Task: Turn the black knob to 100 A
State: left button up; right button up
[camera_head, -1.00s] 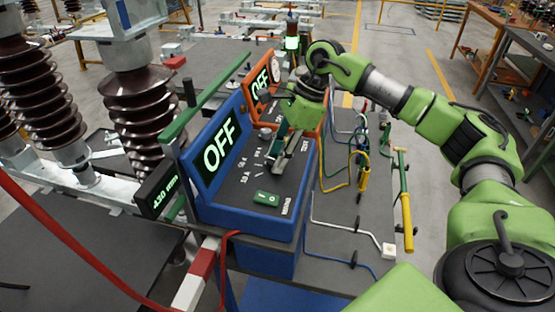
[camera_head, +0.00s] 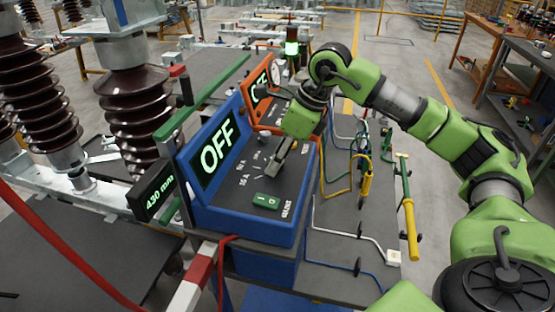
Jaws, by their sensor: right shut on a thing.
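The blue device (camera_head: 260,228) stands on the bench, its tilted screen (camera_head: 216,152) reading OFF. Its dark top panel (camera_head: 236,195) has small white markings, too small to read surely, and a green switch (camera_head: 266,201) near the front. My right gripper (camera_head: 274,168) reaches down onto this panel among the markings, its fingers shut on the black knob. The fingers hide the knob, so its pointer setting cannot be told. My left gripper is not in view.
An orange device (camera_head: 273,88) stands behind the blue one. A small black display (camera_head: 158,192) is at its left, with large brown insulators (camera_head: 136,112) beyond. Coloured leads and a yellow-handled rod (camera_head: 410,228) lie on the bench at right.

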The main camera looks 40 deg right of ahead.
jog(key=shift+r, duration=0.15)
jog(key=o, duration=1.1)
jog(key=v, duration=1.2)
